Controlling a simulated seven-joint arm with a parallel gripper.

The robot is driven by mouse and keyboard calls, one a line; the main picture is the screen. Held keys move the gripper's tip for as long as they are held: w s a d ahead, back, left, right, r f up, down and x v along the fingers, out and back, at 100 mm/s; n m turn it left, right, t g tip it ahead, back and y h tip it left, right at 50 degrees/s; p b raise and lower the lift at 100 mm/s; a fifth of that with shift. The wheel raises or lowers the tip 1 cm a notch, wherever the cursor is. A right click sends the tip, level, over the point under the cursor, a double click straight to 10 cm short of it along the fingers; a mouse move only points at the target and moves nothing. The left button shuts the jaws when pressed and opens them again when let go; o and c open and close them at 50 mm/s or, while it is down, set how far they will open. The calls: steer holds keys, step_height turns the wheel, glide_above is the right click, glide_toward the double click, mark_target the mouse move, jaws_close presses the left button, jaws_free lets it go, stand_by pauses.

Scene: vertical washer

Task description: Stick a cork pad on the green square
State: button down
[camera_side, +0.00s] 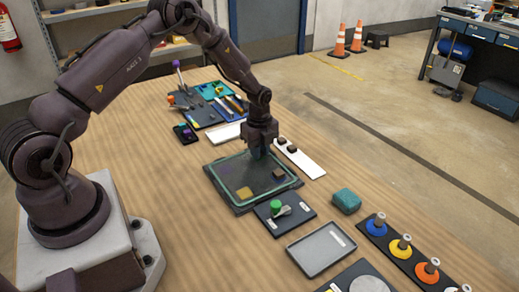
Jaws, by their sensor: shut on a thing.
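My gripper (259,154) points down over the far edge of a dark board (256,188) with a pale green outline. It is shut on a small pad that is mostly hidden by the fingers; its colour and its gap to the board cannot be told. The board carries a purple square (228,170), a yellow-tan square (244,193) and a small brownish square (278,172). I cannot make out a green square; the gripper covers part of the far side. Small dark pads (292,149) sit on the left end of a white strip (306,163), right of my gripper.
A black plate (295,223) with a green-topped piece (275,205), a teal block (346,200) and a grey tray (320,249) stand in front. Spools on a dark rack (405,248) are at right. Tools lie on a mat (205,115) behind.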

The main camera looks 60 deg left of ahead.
steer(key=shift+s+f, duration=0.1)
steer(key=shift+f, duration=0.1)
steer(key=c, duration=0.6)
jaws_free()
steer(key=shift+r, duration=3.6)
